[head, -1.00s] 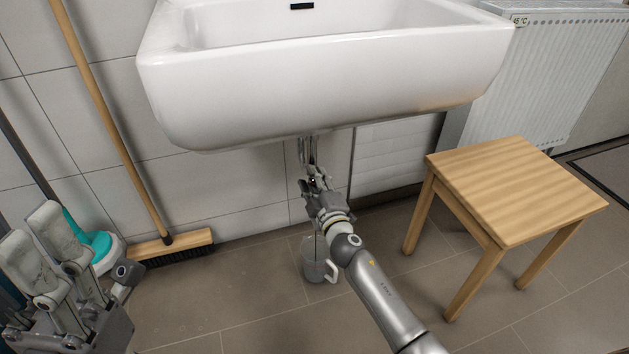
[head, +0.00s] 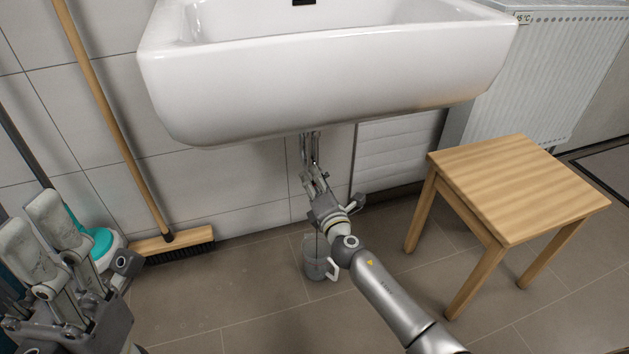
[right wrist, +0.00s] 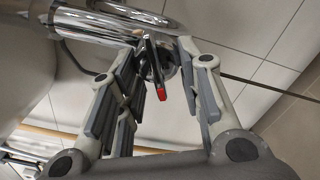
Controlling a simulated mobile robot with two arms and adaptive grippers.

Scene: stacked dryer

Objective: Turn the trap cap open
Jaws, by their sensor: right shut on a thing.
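The chrome trap (right wrist: 110,22) hangs under the white sink. In the right wrist view its cap (right wrist: 153,62) has a dark bar with a red tip (right wrist: 162,94). My right gripper (head: 313,172) reaches up under the sink and is shut on the trap cap. Its fingers (right wrist: 155,82) stand on both sides of the bar; the exact contact is hard to see. In the head view the cap is hidden by the gripper. My left gripper (head: 28,222) is open and empty at the lower left.
The white sink (head: 330,85) overhangs the right gripper. A grey container with a white handle (head: 314,262) stands on the floor below. A wooden stool (head: 515,185) and radiator (head: 560,85) are at right; a broom (head: 172,243) leans at left.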

